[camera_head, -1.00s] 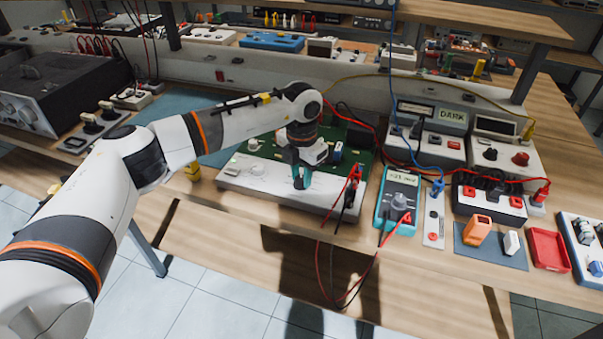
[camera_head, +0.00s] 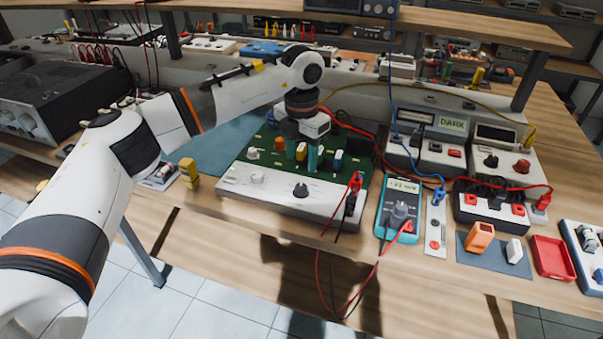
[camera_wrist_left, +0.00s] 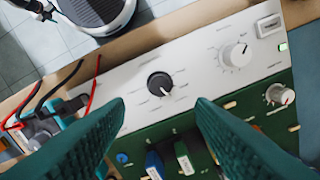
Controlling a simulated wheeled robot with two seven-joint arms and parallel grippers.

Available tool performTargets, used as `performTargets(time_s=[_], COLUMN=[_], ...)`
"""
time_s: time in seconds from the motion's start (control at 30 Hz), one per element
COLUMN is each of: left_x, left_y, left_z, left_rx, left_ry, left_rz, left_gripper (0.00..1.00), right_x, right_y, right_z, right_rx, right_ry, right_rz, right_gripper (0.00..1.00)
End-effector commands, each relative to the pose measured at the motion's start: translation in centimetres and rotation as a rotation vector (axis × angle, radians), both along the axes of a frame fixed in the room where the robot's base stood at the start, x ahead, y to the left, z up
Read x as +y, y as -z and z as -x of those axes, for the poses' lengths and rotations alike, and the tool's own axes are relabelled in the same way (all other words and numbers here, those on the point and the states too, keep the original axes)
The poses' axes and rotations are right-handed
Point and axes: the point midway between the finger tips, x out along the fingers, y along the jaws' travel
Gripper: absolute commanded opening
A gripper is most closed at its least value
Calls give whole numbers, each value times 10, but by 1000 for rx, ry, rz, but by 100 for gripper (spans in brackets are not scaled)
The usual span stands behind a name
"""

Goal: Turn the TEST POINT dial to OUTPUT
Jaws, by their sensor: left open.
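A black dial (camera_head: 300,190) sits on the white front panel (camera_head: 326,205) of the unit with the green circuit board; it also shows in the left wrist view (camera_wrist_left: 160,84). The lettering around it is too small to read, so which mark it points to cannot be told. My left gripper (camera_head: 302,158) is open and empty, behind and above the dial over the green board. In the left wrist view its teal fingers (camera_wrist_left: 160,106) stand apart, with the dial uncovered beyond their tips. My right gripper is not in view.
A white knob (camera_head: 257,178) is left of the dial on the same panel. Red and black probes (camera_head: 353,190) are at the panel's right end. A teal multimeter (camera_head: 385,212) stands to the right. Coloured components (camera_head: 337,160) stand on the board near the fingers.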

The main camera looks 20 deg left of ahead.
Motion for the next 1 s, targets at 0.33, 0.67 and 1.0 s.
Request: performTargets(time_s=[0.33,0.67,1.0], left_x=[-1,-3,-158], left_y=[-37,-36,19], left_z=[0,0,50], left_rx=[0,0,27], left_ry=[1,5,167], left_rz=[1,8,629], left_gripper=[49,49,49], right_x=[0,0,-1], right_y=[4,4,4], right_z=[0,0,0], right_rx=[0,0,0], right_ry=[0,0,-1], right_rz=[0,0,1], right_gripper=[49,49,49])
